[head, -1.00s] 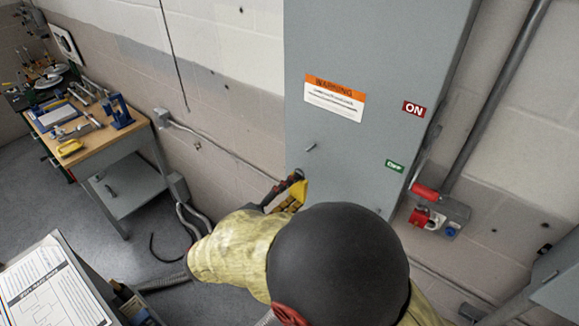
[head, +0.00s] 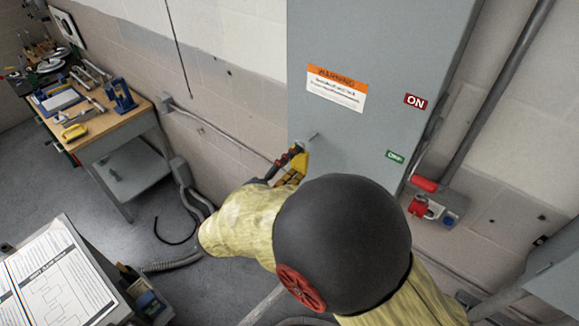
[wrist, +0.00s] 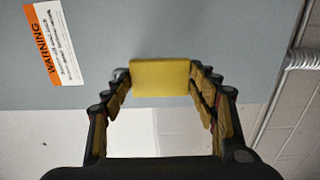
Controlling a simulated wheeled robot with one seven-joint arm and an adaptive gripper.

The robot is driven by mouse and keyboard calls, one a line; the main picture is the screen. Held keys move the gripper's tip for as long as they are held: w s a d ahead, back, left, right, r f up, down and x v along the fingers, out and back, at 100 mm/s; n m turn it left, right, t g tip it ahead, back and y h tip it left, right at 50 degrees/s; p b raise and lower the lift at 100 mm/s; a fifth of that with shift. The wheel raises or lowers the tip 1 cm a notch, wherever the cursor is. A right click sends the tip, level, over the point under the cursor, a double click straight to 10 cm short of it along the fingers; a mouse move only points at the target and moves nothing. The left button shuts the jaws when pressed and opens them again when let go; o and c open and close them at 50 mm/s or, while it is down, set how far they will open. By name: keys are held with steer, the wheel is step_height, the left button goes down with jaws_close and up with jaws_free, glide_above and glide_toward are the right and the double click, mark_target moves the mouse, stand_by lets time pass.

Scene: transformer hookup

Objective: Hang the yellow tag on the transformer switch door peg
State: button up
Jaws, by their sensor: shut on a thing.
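The grey transformer switch door (head: 365,140) fills the middle of the head view. A small thin peg (head: 313,136) sticks out near its left edge, below the warning label. My gripper (head: 300,160) is just below and left of the peg, by the door's left edge. In the wrist view my gripper (wrist: 160,80) is shut on the yellow tag (wrist: 160,79), which lies flat across between the fingertips in front of the door. In the head view the tag is hard to tell from the yellow finger pads. Whether the tag touches the peg is not clear.
An orange and white warning label (head: 337,88) is above the peg. A red-handled switch lever (head: 424,184) and a red padlock (head: 419,206) are right of the door. A workbench (head: 122,123) with tools stands left; a paper-covered stand (head: 60,285) is at lower left.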

mark_target(298, 162)
steer(key=shift+p+x, duration=0.4)
steer(key=shift+x, duration=1)
steer(key=shift+w+d+f+p, duration=0.1)
steer(key=shift+w+d+p, duration=0.25)
steer(key=shift+w+d, duration=0.1)
steer(key=shift+w+d+f+b, duration=0.35)
steer(key=shift+w+b, duration=0.1)
steer(key=shift+b, duration=0.3)
steer(key=c, duration=0.4)
steer(key=shift+o, duration=0.3)
steer(key=shift+w+f, duration=0.1)
steer(key=shift+d+f+b, duration=0.15)
steer(key=shift+b, duration=0.3)
steer(key=shift+d+f, duration=0.15)
steer(key=shift+f, duration=0.15)
